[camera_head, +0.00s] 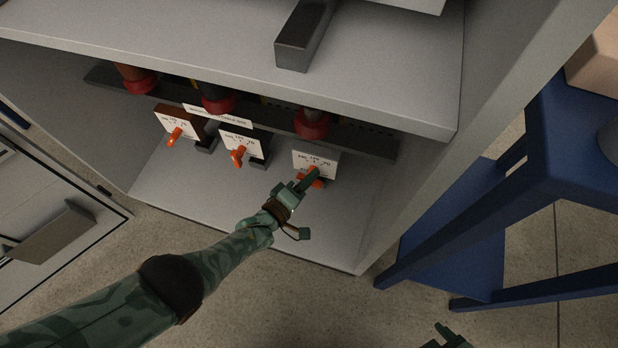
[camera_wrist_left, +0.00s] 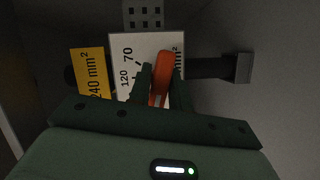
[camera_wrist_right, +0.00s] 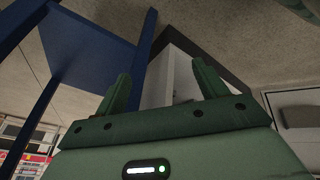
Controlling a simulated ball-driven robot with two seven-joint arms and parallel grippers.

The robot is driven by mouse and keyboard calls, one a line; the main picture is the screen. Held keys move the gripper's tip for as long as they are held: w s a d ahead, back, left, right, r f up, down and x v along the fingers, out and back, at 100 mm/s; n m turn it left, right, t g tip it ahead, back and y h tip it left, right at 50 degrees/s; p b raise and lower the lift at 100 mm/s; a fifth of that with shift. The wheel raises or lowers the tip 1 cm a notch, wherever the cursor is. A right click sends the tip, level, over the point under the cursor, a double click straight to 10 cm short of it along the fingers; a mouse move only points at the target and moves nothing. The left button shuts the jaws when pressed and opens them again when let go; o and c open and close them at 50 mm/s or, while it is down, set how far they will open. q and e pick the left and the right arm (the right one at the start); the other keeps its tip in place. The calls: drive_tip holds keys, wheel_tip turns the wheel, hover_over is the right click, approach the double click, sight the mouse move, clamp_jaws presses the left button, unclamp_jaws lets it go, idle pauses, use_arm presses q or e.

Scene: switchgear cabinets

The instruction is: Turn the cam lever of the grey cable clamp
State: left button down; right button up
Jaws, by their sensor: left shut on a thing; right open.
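The rightmost cable clamp (camera_head: 318,160) has a white scale plate with printed numbers and an orange cam lever (camera_head: 312,182); its body colour is mostly hidden. My left gripper (camera_head: 309,180) is shut on that lever. In the left wrist view the lever (camera_wrist_left: 162,70) stands nearly upright, tilted slightly right, between my fingers, in front of the scale plate (camera_wrist_left: 128,58). My right gripper (camera_head: 452,336) is at the bottom edge of the head view. In the right wrist view it (camera_wrist_right: 165,82) is open and empty, away from the clamps.
Two more clamps with orange levers (camera_head: 174,136) (camera_head: 238,156) are to the left on the dark rail (camera_head: 365,145). A grey shelf (camera_head: 200,50) overhangs them. The cabinet side wall (camera_head: 440,190) is at right, with a blue stool (camera_head: 450,235) beyond. A yellow label (camera_wrist_left: 90,75) is beside the plate.

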use_arm(q)
drive_tip(key=shift+s, duration=0.1)
idle(0.3)
drive_tip(key=c, duration=1.4)
unclamp_jaws()
drive_tip(key=shift+o, duration=0.2)
drive_tip(key=shift+a, duration=0.1)
use_arm(e)
drive_tip(key=shift+r, duration=0.1)
use_arm(q)
drive_tip(key=shift+s+a+r+p, duration=0.15)
drive_tip(key=shift+s+a+p, duration=0.05)
drive_tip(key=shift+s+p, duration=0.1)
drive_tip(key=p+v, duration=0.6)
drive_tip(key=v, duration=0.9)
drive_tip(key=shift+s+a+f, duration=0.2)
drive_tip(key=shift+s, duration=0.05)
use_arm(e)
drive_tip(key=s+d+f+n+g+h, duration=0.2)
drive_tip(key=s+d+f+g+h, duration=0.1)
drive_tip(key=s+d, duration=0.5)
drive_tip(key=shift+s+d+g+h, duration=0.2)
drive_tip(key=shift+s+g+h, duration=0.1)
drive_tip(key=shift+s+g, duration=0.3)
drive_tip(key=shift+w, duration=0.1)
